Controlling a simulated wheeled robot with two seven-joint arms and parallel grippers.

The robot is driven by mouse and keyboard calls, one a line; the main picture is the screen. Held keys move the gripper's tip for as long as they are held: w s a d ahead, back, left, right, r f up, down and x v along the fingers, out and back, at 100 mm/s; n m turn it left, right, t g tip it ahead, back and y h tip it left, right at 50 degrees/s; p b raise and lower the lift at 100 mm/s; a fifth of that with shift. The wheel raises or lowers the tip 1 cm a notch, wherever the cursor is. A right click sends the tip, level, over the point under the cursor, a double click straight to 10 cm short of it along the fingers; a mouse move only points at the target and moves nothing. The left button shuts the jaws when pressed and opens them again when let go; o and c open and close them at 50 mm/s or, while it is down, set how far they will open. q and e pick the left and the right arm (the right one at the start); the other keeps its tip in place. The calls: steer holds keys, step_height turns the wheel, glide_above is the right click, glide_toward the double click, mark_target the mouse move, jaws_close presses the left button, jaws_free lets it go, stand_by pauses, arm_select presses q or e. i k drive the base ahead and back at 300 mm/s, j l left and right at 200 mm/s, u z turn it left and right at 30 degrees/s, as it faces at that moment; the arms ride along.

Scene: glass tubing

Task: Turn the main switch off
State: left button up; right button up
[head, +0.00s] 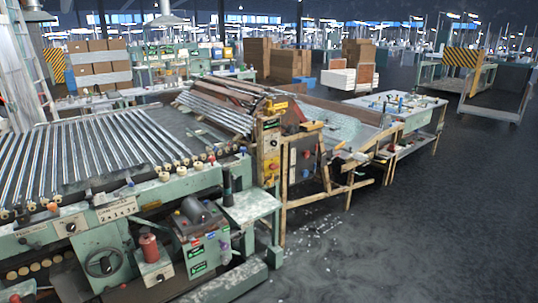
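No switch can be read as the main switch from here; the labels are too small. A green machine (150,200) with glass tubes on top fills the left side. On its front are a dark rotary knob (70,227) on a pale plate, a handwheel (103,263) and a small control box (197,257) with green and red labels. A wooden post (271,165) at the machine's right end carries a yellow panel (272,143) and a small red part (272,168). Neither of my grippers is in view.
A small green side table (250,207) juts out at the machine's right front. A wooden frame (330,180) and a long work table (405,110) stand beyond it. Pale shards (322,228) lie on the floor. The dark floor (440,220) at the right is open.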

mark_target(272, 166)
steer(key=i+l+u, duration=0.1)
steer(key=i+l, duration=0.85)
